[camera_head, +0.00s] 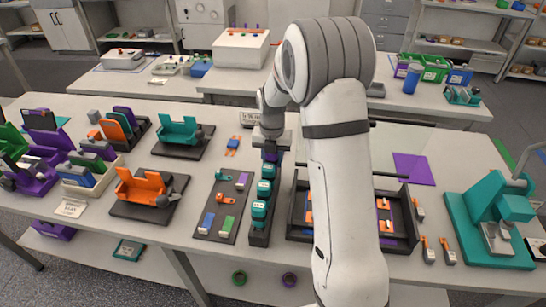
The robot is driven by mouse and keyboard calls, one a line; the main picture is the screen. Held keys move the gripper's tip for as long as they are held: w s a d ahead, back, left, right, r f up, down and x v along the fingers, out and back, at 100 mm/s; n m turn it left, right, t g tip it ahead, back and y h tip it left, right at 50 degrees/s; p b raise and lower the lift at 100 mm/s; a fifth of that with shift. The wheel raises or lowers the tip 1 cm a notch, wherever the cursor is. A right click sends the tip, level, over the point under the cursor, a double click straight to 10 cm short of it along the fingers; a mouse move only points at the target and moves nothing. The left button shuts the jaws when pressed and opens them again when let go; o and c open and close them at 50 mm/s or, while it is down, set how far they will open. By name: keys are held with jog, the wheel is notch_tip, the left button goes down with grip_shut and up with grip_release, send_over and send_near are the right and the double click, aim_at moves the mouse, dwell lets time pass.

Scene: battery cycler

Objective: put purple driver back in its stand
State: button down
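The dark narrow stand (260,238) runs front to back near the middle of the table, with several teal-topped drivers (259,210) upright in a row. My gripper (271,150) points down over the far end of this stand. A small purple part, which looks like the purple driver (273,157), shows right at the fingertips, in line with the teal row. Most of it is hidden by the gripper and the nearest teal driver. I cannot tell whether the fingers are closed on it, or whether its lower end is in the stand.
Left of the stand lies a dark tray (222,207) with coloured blocks. Right of it is a black open box (300,190), partly behind my arm. An orange device (147,187), a teal device (182,131) and a teal press (490,215) stand farther out.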

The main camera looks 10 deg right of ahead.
jog(key=shift+f, duration=0.1)
jog(key=c, duration=1)
grip_release()
jog(key=shift+c, duration=0.2)
